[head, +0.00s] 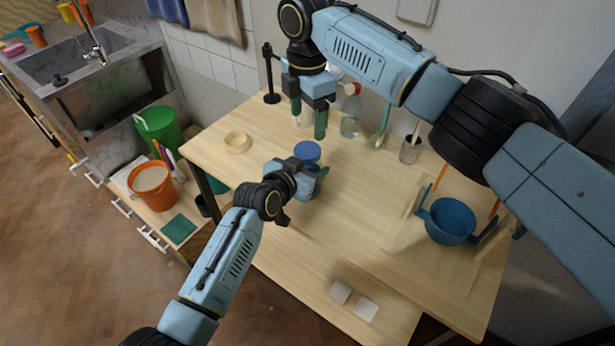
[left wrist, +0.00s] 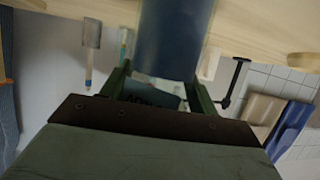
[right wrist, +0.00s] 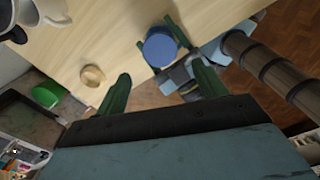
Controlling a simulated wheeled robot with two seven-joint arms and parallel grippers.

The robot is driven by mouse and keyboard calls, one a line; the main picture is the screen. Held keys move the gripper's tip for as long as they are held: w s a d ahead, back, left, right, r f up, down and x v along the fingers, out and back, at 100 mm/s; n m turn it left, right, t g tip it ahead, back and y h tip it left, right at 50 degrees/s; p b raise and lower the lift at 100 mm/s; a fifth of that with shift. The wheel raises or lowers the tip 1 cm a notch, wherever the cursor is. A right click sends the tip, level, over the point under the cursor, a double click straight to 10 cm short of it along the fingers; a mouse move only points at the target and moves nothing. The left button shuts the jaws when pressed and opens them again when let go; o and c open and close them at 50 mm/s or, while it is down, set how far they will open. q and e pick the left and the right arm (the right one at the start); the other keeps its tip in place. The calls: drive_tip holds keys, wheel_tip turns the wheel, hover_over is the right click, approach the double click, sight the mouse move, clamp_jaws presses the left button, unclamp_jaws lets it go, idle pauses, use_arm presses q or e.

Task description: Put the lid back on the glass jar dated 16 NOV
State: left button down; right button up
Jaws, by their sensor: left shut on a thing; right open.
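My left gripper (head: 314,176) is shut around a jar with a blue round top (head: 307,152) on the worktable. In the left wrist view the jar (left wrist: 174,38) is a dark blue cylinder between the fingers, with a label too unclear to read. From above, its round blue top (right wrist: 160,48) shows in the right wrist view. A round pale wooden piece (head: 237,143), perhaps the lid, lies on the table left of the jar; it also shows in the right wrist view (right wrist: 92,75). My right gripper (head: 308,118) is open and empty, above and behind the jar.
A red-capped clear bottle (head: 350,118) and brush-holding glasses (head: 410,152) stand at the back. A black stand (head: 270,88) is at the back left corner. A blue bowl (head: 450,222) sits at the right. Two white tiles (head: 366,309) lie in front. The table's middle is clear.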

sight(307, 149)
use_arm(q)
drive_tip(key=shift+f, duration=0.1)
use_arm(e)
drive_tip(key=shift+f, duration=4.05)
drive_tip(key=c, duration=1)
drive_tip(key=m, duration=0.3)
drive_tip(key=o, duration=1.1)
drive_tip(key=shift+c, duration=0.2)
drive_tip(key=shift+r, duration=0.1)
